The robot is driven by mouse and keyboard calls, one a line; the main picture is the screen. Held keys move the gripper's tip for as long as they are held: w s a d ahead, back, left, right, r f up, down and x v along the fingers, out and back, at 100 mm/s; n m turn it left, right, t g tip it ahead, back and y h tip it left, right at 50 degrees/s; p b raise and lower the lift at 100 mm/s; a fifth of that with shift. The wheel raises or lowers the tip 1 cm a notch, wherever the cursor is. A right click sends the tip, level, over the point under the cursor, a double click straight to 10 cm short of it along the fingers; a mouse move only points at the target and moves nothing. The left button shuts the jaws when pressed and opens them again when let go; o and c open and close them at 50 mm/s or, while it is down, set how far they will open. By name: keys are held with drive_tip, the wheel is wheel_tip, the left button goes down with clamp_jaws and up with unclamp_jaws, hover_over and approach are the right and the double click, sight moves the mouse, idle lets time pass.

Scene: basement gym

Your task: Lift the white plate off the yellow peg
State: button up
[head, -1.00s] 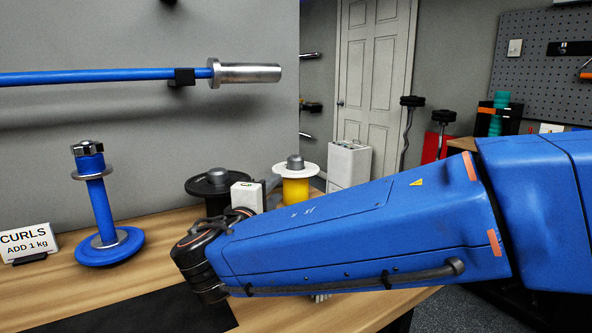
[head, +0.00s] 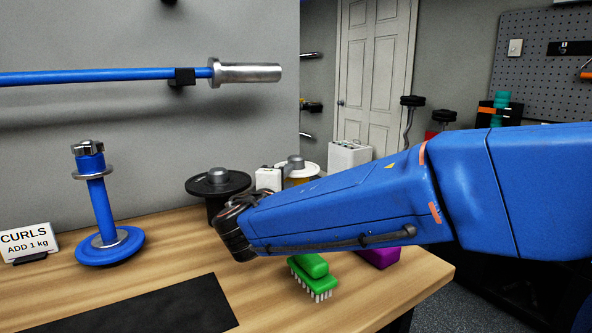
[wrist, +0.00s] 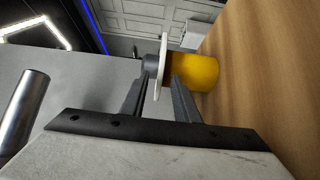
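The white plate (head: 312,169) lies flat on top of the yellow peg in the head view, around a grey knob. My arm covers most of the peg there. In the wrist view, turned on its side, the white plate (wrist: 162,50) shows edge-on against the end of the yellow peg (wrist: 198,72). My gripper (wrist: 163,80) is open, its two dark fingers on either side of the plate's rim, one towards the knob and one towards the peg. I see gaps between fingers and plate. In the head view the fingertips are hidden.
A black plate on a black peg (head: 217,184) stands left of the yellow peg. A green brush (head: 312,272) and a purple block (head: 379,257) lie in front, beneath my arm. A white container (head: 349,154) stands behind.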

drive_tip(key=shift+w+d, duration=0.1)
drive_tip(key=shift+w, duration=0.35)
clamp_jaws()
idle(1.1)
